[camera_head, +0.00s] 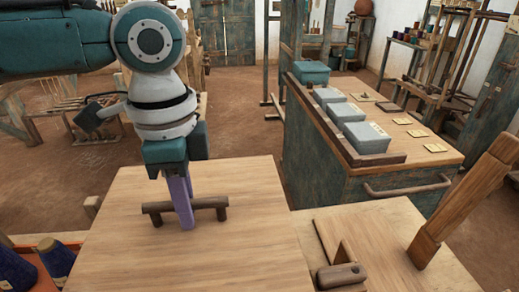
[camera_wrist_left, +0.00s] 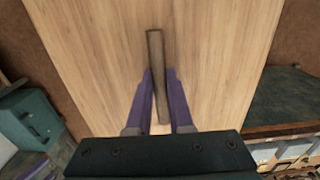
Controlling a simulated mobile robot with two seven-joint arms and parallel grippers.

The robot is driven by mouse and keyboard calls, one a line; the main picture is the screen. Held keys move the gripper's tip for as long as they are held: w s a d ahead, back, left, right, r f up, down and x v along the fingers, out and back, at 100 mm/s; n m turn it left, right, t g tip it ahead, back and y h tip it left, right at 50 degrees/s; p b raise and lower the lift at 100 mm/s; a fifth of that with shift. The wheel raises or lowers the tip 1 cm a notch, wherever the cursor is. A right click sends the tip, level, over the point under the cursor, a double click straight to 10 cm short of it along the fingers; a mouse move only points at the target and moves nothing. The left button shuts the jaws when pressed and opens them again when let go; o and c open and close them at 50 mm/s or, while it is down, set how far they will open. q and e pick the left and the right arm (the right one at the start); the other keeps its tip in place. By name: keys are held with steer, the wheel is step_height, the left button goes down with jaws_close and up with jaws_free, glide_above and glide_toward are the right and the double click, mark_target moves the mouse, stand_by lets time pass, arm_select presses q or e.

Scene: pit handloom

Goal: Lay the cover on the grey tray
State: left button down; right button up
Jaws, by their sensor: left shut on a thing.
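A broad, pale wooden panel (camera_head: 130,262), which looks like the cover, fills the lower middle of the head view. It also shows in the left wrist view (camera_wrist_left: 215,55). A dark wooden bar handle (camera_head: 208,203) stands on it on short feet. My left gripper (camera_head: 186,222) points down with its purple fingers shut on the handle; in the left wrist view the handle (camera_wrist_left: 155,45) runs between the fingers. I cannot tell whether the panel is raised or resting. No grey tray can be made out; the panel hides what is below it. My right gripper is not in view.
At right stands a teal cabinet (camera_head: 330,170) with grey boxes (camera_head: 366,137) on top. A wooden bench (camera_head: 385,235) with a slanted post (camera_head: 470,195) is close to the panel's right edge. Dark cones of yarn (camera_head: 55,257) stand at lower left. Brown floor is open behind.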

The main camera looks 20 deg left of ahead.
arm_select(q)
steer(key=c, duration=0.7)
jaws_free()
steer(key=shift+c, duration=0.2)
step_height(320, 180, up, 10)
